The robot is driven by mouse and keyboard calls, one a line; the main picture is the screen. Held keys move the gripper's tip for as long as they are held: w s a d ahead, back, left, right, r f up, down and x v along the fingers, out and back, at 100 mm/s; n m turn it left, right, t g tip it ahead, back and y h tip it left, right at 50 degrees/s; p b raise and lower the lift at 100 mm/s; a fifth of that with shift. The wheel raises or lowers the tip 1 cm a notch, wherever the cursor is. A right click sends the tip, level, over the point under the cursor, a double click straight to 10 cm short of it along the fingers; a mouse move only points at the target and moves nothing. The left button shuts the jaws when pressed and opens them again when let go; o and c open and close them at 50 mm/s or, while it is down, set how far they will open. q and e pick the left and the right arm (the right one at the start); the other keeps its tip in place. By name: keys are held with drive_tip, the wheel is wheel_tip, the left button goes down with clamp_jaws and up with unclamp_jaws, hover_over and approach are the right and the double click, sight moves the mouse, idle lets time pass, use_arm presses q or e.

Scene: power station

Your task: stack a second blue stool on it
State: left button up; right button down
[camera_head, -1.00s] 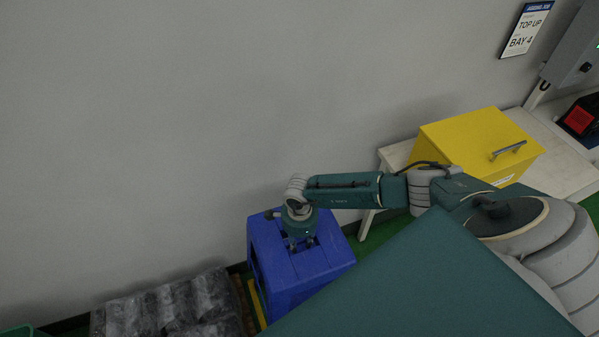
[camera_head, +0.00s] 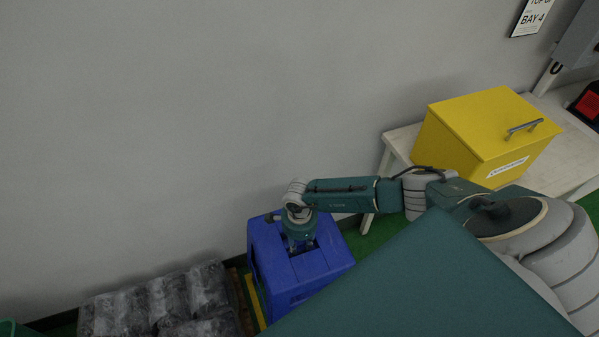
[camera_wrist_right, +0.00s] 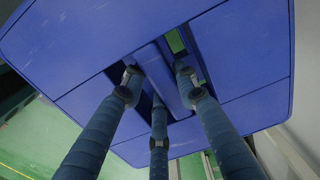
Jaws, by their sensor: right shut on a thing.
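A blue stool (camera_head: 310,280) with a square top and slots in its middle stands in the lower centre of the head view. My right gripper (camera_head: 301,247) reaches down onto its top. In the right wrist view the stool's top (camera_wrist_right: 235,55) fills most of the picture. There my right gripper (camera_wrist_right: 162,92) has its fingers in the two slots, shut on the bar between them. My arm and body hide part of the stool's right side. I cannot tell whether another stool is under it. My left gripper is not in view.
Grey wrapped bundles (camera_head: 165,303) lie left of the stool along the wall. A yellow box (camera_head: 485,130) sits on a pale bench (camera_head: 403,140) at the right. The grey wall (camera_head: 180,120) is close behind. Green floor (camera_head: 368,236) shows between stool and bench.

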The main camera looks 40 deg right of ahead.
drive_tip(key=shift+w+f+b, duration=0.1)
drive_tip(key=shift+f+b, duration=4.85)
drive_tip(key=shift+f, duration=0.6)
drive_tip(key=c, duration=1.3)
unclamp_jaws()
drive_tip(key=shift+o, duration=0.2)
drive_tip(key=shift+s+f, duration=0.1)
drive_tip(key=shift+s, duration=0.1)
wheel_tip(320, 180, up, 12)
drive_tip(key=shift+w+a+r, duration=0.1)
